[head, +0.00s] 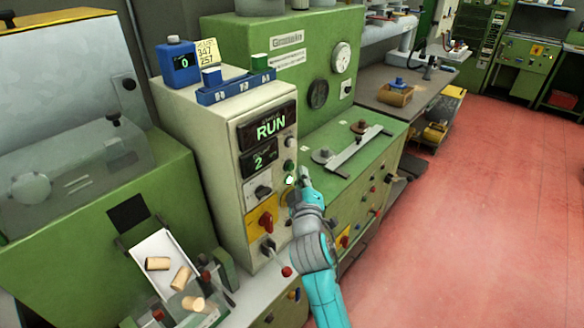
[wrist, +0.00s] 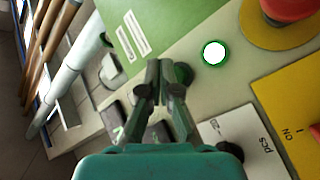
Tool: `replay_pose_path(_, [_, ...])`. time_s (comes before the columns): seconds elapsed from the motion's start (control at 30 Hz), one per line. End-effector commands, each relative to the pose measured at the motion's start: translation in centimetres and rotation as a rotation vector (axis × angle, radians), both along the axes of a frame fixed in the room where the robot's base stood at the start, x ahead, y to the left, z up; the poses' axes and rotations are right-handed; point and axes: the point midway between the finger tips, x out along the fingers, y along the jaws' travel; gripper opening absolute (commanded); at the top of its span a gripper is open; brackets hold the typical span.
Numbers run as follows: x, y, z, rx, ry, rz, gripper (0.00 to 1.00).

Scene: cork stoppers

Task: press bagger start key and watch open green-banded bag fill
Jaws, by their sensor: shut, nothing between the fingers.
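The bagger control box (head: 190,110) is cream, with a display reading RUN (head: 270,126) and a smaller one reading 2 (head: 259,160). A round key with a white lit face and green ring (wrist: 215,52) shows in the wrist view, right of my fingertips and apart from them in the picture. A small lit key (head: 290,180) shows in the head view beside my gripper (head: 303,173). My gripper is shut and empty in front of the panel; its closed fingers (wrist: 160,66) also show in the wrist view. I see no green-banded bag in either view.
Several corks (head: 157,264) lie on a white chute at lower left. The panel has a red knob on yellow (head: 266,222). Green cabinets stand right; the red floor (head: 480,230) is open.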

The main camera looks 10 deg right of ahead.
Motion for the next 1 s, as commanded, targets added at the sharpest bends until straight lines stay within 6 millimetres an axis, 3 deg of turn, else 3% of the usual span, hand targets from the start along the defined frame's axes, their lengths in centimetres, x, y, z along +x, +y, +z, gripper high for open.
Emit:
replay_pose_path(0.33, [-0.3,-0.2,0.0,-0.001,-0.001,-0.001,0.00])
replay_pose_path(1.0, [-4.1,-2.9,0.0,-0.001,0.000,0.000,0.00])
